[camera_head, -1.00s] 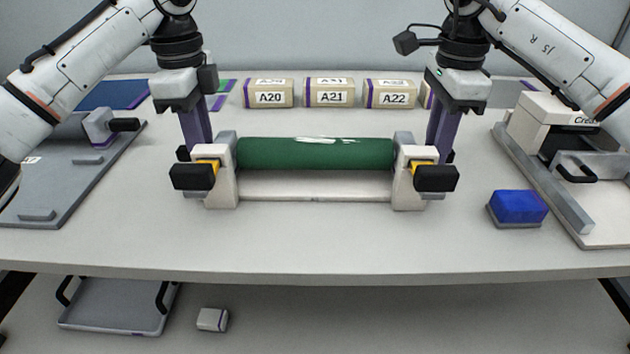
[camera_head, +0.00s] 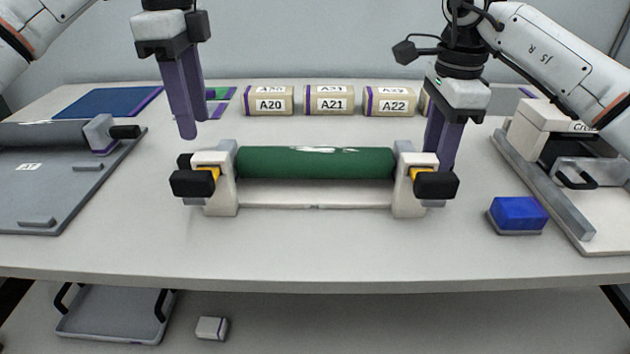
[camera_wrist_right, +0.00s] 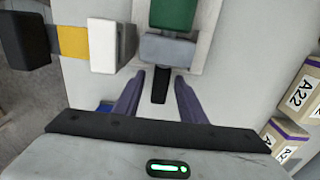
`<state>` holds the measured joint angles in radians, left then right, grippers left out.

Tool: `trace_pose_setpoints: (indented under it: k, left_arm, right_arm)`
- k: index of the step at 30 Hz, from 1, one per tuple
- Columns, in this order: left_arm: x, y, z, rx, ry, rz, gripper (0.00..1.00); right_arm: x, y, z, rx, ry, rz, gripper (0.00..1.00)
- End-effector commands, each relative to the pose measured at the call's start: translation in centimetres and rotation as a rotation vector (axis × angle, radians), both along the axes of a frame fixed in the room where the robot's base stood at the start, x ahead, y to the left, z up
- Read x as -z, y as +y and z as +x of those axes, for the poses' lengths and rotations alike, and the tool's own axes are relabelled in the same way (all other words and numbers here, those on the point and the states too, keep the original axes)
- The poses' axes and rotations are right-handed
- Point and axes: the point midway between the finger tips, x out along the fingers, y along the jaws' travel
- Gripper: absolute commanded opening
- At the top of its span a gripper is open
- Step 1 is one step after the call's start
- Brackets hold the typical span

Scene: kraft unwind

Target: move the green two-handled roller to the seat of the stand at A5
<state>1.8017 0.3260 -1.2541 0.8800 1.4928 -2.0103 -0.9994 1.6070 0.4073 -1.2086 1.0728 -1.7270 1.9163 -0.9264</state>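The green roller (camera_head: 315,163) lies level across a pale stand (camera_head: 315,196), its ends at the two uprights. In the right wrist view the roller's green end (camera_wrist_right: 173,14) is at the top, with a black handle (camera_wrist_right: 160,84) below its grey end block. My right gripper (camera_head: 436,150) is down at the right end; its open purple fingers straddle that handle with gaps on both sides. My left gripper (camera_head: 193,127) is raised behind and above the left end, empty, its fingers apart. The left handle is mostly hidden behind the stand's black-and-yellow clamp. No A5 label is readable.
A grey plate (camera_head: 50,195) with a grey roller is at left. A blue block (camera_head: 518,212) and a white machine (camera_head: 545,125) are at right. Boxes A20 (camera_head: 268,101), A21 (camera_head: 329,100) and A22 (camera_head: 390,101) stand behind. The front table strip is clear.

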Motion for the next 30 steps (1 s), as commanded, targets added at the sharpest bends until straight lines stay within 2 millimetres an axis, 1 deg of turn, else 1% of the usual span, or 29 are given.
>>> trace_pose_setpoints:
  k: [1,4,6,11,14,24,27,30]
  left_arm:
    - [-1.1,0.0,0.0,-0.002,-0.004,0.001,0.37]
    - [-2.3,-0.1,0.0,-0.001,-0.002,0.001,0.37]
    - [-2.9,0.0,0.0,0.0,-0.002,0.001,0.37]
    - [-3.5,0.0,0.0,0.0,-0.001,-0.001,0.37]
    - [-3.5,0.0,0.0,0.001,0.0,-0.001,0.37]
    - [-3.5,0.0,0.0,0.001,0.0,-0.001,0.37]
    - [-3.5,0.0,0.0,0.001,0.0,-0.001,0.37]
    - [-3.5,0.0,0.0,0.001,0.0,-0.001,0.37]
  right_arm:
    - [0.0,0.0,0.0,0.0,0.0,0.0,0.37]
    - [0.0,0.0,0.0,0.0,0.0,0.0,0.37]
    - [0.0,0.0,0.0,0.0,0.0,0.0,0.37]
    - [-0.5,0.0,0.0,0.0,-0.001,0.0,0.37]
    - [-1.9,0.1,0.0,0.0,-0.003,0.001,0.37]
    - [-9.0,0.0,0.0,0.002,-0.004,-0.002,0.37]
    - [-10.5,0.0,0.0,0.002,-0.003,-0.002,0.37]
    - [-11.4,0.0,0.0,0.0,-0.001,-0.001,0.37]
